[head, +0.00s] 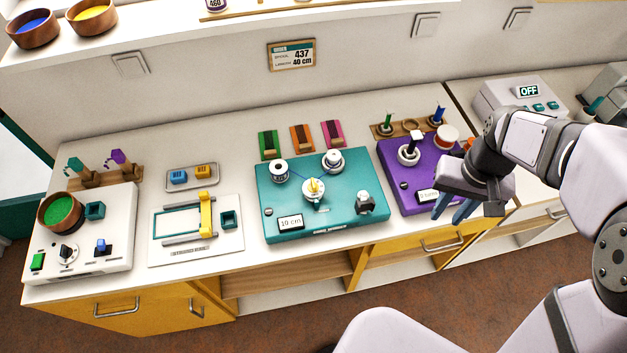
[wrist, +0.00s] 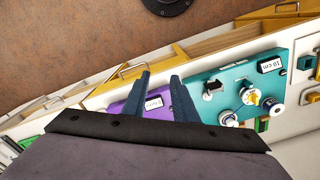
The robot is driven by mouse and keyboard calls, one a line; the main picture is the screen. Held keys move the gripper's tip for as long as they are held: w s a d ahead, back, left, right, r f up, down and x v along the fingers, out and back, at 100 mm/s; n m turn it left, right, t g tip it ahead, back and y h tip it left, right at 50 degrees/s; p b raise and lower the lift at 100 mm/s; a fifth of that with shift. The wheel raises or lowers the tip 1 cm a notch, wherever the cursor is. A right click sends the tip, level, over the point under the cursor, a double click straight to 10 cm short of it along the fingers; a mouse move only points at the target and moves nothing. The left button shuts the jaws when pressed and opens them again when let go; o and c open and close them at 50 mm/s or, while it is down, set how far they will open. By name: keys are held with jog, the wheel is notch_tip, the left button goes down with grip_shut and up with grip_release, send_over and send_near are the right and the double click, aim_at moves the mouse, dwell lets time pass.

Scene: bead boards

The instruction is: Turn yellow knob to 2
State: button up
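The yellow knob (head: 314,186) sits on a round white dial in the middle of the teal board (head: 267,225). The dial's marks are too small to read, so I cannot tell its setting. The knob also shows in the wrist view (wrist: 253,99), right of my fingers. My gripper (head: 450,213) is open and empty, with its two blue fingers apart. It is in front of the purple board (head: 391,158), well to the right of the knob, and hides part of that board. The fingers also show in the wrist view (wrist: 160,76).
The teal board also carries two white spools (head: 279,171), a black-and-silver switch (head: 364,203) and a "10 cm" label (head: 290,222). A white board with a yellow slider (head: 206,213) lies left.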

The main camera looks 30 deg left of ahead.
jog(key=w+a+f+n+b, duration=0.1)
jog(key=w+a, duration=0.1)
jog(key=a, duration=0.5)
jog(key=w+a+f+n+b, duration=0.1)
jog(key=w+a+n, duration=0.1)
jog(key=a, duration=0.6)
jog(key=n+b, duration=0.1)
jog(key=n, duration=0.2)
send_over(313, 182)
notch_tip(313, 182, down, 4)
jog(key=shift+r, duration=0.2)
jog(key=shift+f+p, duration=1.15)
jog(key=shift+f, duration=2.5)
jog(key=shift+d, duration=0.1)
grip_shut()
